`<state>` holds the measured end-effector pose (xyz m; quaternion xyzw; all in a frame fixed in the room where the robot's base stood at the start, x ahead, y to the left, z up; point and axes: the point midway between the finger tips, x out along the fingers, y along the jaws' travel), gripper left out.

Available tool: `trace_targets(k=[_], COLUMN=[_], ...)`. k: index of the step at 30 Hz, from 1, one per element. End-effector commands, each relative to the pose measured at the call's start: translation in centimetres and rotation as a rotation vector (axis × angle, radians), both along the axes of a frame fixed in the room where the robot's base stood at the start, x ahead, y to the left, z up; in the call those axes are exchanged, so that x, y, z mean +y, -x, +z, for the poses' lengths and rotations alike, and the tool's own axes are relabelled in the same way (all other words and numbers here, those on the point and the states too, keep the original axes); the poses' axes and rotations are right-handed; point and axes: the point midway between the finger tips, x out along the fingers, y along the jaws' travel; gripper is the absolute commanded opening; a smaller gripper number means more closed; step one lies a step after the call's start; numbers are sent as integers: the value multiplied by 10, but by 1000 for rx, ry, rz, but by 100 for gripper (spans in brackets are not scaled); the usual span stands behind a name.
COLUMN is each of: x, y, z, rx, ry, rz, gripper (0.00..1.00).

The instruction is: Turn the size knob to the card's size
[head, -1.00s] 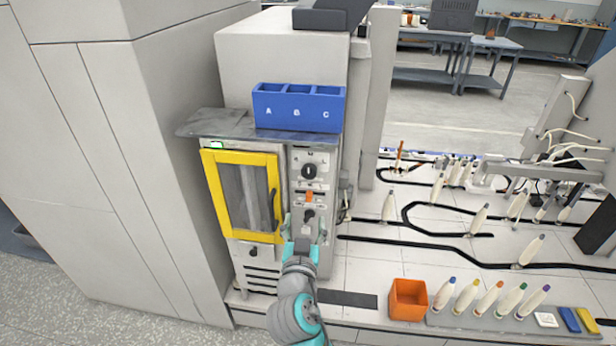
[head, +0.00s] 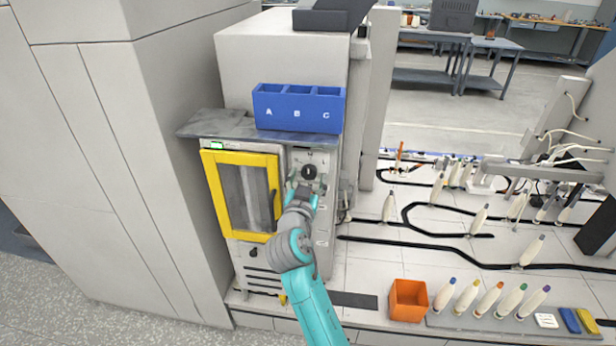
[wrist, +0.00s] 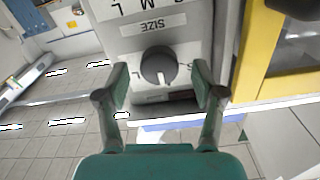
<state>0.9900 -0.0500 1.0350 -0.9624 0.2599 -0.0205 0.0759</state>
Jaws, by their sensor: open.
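The size knob (wrist: 158,66) is dark and round, with a pale pointer mark towards the picture's bottom in the wrist view. An upside-down SIZE label (wrist: 153,26) is beside it, with letters around the dial. My gripper (wrist: 160,84) is open, one finger on each side of the knob; contact cannot be told. In the head view the knob (head: 309,171) is on the machine's upper panel, my gripper (head: 306,187) just below and in front of it. A small white card-like square (head: 546,320) lies at the far right; its marking is too small to read.
The yellow-framed door (head: 240,159) is shut left of the panel. A blue bin (head: 297,117) marked A, B, C stands on the machine top. An orange box (head: 408,301) and several bobbins (head: 467,297) stand at lower right.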

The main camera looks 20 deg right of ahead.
Motion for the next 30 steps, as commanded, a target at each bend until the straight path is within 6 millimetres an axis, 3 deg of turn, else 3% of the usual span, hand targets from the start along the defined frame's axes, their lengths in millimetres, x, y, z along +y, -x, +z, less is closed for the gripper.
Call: trace_targets(k=[13, 14, 21, 30], x=[-6, -6, -6, -6], y=[-10, -10, -10, -10], z=[0, 0, 0, 0], rx=[0, 0, 0, 15], ry=[0, 0, 0, 25], rz=[0, 0, 0, 0], gripper=[68, 66, 8, 8])
